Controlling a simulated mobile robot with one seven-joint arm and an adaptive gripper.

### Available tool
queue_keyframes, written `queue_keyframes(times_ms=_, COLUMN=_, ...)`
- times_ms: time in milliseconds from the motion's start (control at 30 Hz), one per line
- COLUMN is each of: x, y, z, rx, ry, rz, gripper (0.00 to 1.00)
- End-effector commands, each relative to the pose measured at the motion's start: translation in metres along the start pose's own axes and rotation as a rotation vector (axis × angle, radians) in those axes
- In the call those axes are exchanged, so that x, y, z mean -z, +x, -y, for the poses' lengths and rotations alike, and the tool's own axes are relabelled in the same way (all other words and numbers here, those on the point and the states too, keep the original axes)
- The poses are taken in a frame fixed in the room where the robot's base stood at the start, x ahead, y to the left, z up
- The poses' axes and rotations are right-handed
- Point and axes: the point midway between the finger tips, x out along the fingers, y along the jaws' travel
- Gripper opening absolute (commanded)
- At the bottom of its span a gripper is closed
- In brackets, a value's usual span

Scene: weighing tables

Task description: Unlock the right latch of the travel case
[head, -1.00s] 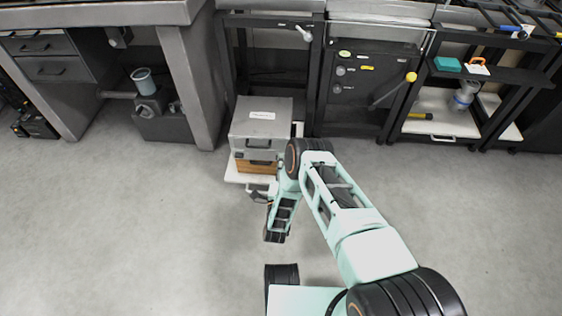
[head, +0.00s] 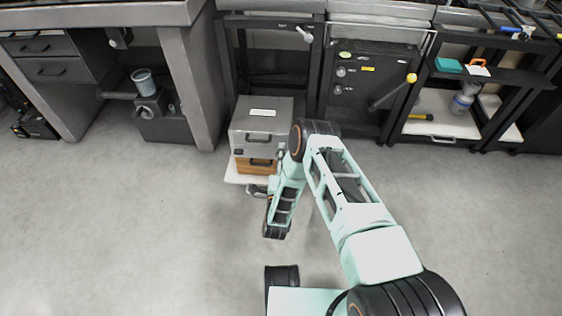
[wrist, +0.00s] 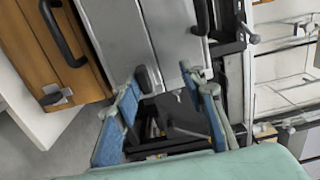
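The grey metal travel case (head: 262,120) sits on top of a wooden case in the head view. In the wrist view its silver front (wrist: 158,38) fills the upper middle, with a black handle at the top. My gripper (wrist: 168,82) is open, its two blue-padded fingers spread apart with nothing seen held between them. The fingertips are at the lower end of the grey case's front. A small metal fitting there, perhaps the right latch, is partly hidden by the right finger; its state and any contact cannot be told. My arm hides that corner in the head view.
The wooden case (wrist: 40,35) has its own handle and metal latch (wrist: 57,96). Both cases stand on a small white table (head: 232,174). A dark cabinet (head: 365,85) and a shelf rack stand behind to the right. The floor in front is clear.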

Motion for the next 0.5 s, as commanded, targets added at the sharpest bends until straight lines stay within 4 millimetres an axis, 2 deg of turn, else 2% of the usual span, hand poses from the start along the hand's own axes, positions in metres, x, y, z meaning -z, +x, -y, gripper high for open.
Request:
queue_keyframes(times_ms=33, x=-0.001, y=0.004, z=0.018, rx=0.019, ry=0.005, rz=-0.001, gripper=0.28)
queue_keyframes(times_ms=200, x=-0.001, y=0.003, z=0.043, rx=0.02, ry=0.005, rz=-0.001, gripper=0.28)
queue_keyframes(times_ms=333, x=-0.002, y=0.003, z=0.055, rx=0.021, ry=0.005, rz=0.0, gripper=0.28)
queue_keyframes(times_ms=500, x=-0.002, y=0.003, z=0.059, rx=0.02, ry=0.005, rz=0.0, gripper=0.28)
